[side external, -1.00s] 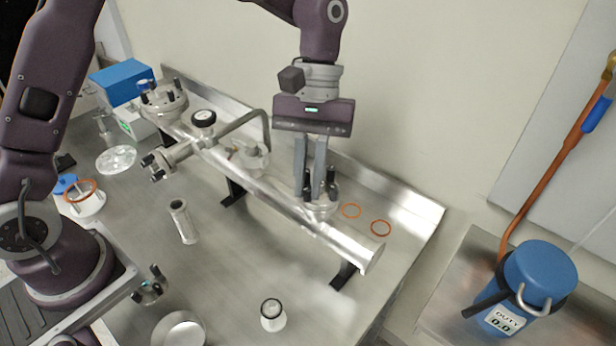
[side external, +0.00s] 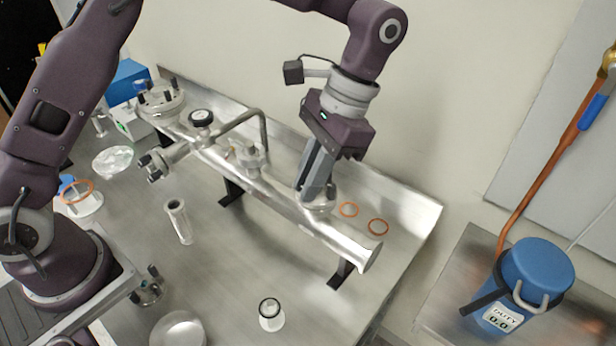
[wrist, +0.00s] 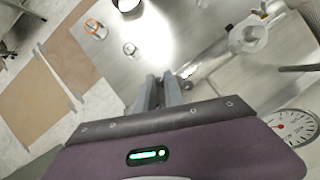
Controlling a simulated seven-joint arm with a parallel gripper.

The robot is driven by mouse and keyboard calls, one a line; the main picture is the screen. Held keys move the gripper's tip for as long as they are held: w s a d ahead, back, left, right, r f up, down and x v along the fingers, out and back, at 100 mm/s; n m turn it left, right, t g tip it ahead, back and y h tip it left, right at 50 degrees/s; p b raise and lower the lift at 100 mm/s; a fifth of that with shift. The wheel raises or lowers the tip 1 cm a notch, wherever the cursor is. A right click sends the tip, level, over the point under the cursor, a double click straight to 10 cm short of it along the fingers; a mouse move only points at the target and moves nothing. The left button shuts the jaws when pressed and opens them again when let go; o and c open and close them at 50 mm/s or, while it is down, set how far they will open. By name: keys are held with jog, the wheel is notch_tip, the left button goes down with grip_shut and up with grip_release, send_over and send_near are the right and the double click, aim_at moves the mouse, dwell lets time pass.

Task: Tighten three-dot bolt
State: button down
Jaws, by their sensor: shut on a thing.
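My gripper (side external: 309,192) is tilted over the upright flange port (side external: 318,204) near the right end of the silver vacuum pipe. Its jaws are closed down at a bolt there. The gripped bolt is hidden by the fingers, and I cannot read any dots on it. A dark bolt (side external: 331,190) shows just right of the fingers on the same flange. In the wrist view my gripper's fingers (wrist: 164,82) are close together, and what lies between them is too small to tell.
The pipe (side external: 285,202) rests on black stands, with a gauge (side external: 201,118) and a bent tube farther left.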

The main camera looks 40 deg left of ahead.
jog(key=shift+d+m+t+y, duration=0.15)
jog(key=shift+m+t+y, duration=0.35)
jog(key=shift+m, duration=1.4)
jog(key=c, duration=1.4)
grip_release()
jog(key=shift+c, duration=0.2)
